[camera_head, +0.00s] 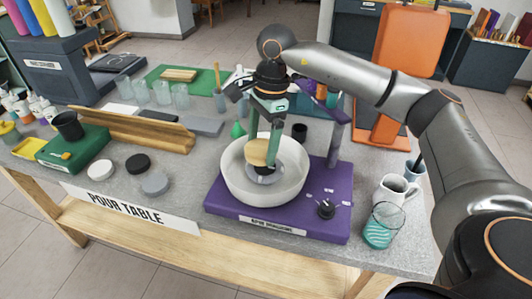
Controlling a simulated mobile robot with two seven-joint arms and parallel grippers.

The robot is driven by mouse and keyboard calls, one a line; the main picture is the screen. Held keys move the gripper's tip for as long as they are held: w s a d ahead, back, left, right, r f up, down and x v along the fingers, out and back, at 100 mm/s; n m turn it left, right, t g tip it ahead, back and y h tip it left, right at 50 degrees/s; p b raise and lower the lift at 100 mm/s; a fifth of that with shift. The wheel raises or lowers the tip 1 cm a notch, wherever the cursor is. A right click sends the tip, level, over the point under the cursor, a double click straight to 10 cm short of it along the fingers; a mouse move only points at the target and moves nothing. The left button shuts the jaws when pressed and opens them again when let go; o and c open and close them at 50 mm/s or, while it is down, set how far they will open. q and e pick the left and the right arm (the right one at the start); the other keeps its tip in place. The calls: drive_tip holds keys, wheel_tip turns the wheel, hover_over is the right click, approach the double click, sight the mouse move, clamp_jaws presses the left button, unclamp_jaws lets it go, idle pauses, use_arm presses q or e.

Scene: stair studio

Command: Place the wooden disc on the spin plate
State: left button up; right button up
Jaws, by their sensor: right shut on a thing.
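The wooden disc (257,152) is pale tan and is gripped by my right gripper (265,148). The gripper points down, with its green fingers inside the rim of a white bowl (290,190). The disc looks tilted on edge. The grey spin plate (264,177) shows at the bottom of the bowl, below the disc; I cannot tell whether they touch. The bowl sits on a purple spin machine (222,208) with a knob (326,209) at its front right. My left gripper is not in view.
White, black and grey discs (155,184) lie left of the machine. A wooden rack (130,130) and several glasses (162,93) stand behind them. A white mug (391,192) and a teal-patterned glass (382,228) stand close to the machine's right.

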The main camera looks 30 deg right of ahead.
sight(265, 141)
drive_tip(key=d+f, duration=0.1)
drive_tip(key=w+f, duration=0.1)
drive_tip(key=shift+w+d+f, duration=0.15)
drive_tip(key=shift+d+f, duration=0.15)
drive_tip(key=shift+d, duration=0.05)
drive_tip(key=f, duration=0.3)
drive_tip(key=shift+w+d+p, duration=0.25)
drive_tip(key=shift+d+p, duration=0.05)
drive_tip(key=shift+d, duration=0.05)
drive_tip(key=shift+f, duration=0.5)
drive_tip(key=shift+f, duration=0.1)
drive_tip(key=o, duration=1.1)
drive_tip(key=r, duration=0.4)
drive_tip(key=d+r, duration=0.1)
drive_tip(key=r, duration=0.7)
drive_tip(key=shift+s+d+r, duration=0.1)
drive_tip(key=shift+d, duration=0.25)
